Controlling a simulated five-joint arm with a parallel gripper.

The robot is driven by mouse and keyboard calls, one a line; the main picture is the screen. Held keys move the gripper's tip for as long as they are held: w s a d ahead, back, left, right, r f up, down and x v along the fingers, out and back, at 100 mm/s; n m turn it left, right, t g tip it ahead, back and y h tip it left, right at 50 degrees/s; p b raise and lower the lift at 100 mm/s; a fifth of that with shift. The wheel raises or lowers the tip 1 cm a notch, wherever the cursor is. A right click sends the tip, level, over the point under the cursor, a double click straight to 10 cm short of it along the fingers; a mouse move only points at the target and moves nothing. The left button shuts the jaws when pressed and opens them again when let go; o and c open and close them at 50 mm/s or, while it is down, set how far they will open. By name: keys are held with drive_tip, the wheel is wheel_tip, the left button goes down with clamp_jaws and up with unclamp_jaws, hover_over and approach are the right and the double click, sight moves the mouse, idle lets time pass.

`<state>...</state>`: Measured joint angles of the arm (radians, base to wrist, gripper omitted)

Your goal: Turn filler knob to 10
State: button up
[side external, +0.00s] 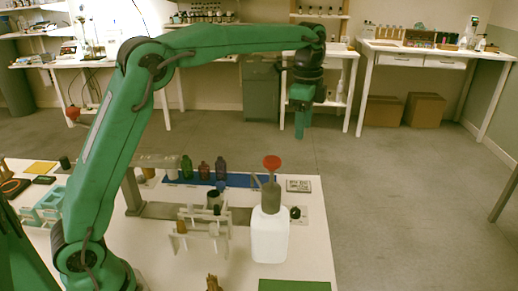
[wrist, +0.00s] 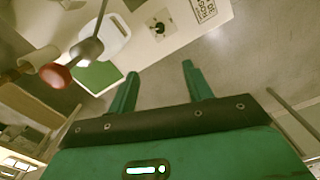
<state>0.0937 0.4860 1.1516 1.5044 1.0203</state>
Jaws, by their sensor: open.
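My gripper (side external: 299,134) hangs pointing down, high above and beyond the table's far right side, clear of the knob. In the wrist view my gripper (wrist: 160,69) has its two green fingers spread with nothing between them.
A printed card (side external: 299,185) lies behind the knob. A green mat (side external: 294,286) is at the front edge. Several bottles stand on a blue strip (side external: 238,180); a small rack (side external: 203,236) is left of the jug.

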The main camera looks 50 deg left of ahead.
hover_over(295, 211)
wheel_tip(295, 211, down, 20)
drive_tip(key=shift+r, duration=0.15)
drive_tip(key=shift+f, duration=3.85)
drive_tip(key=c, duration=1)
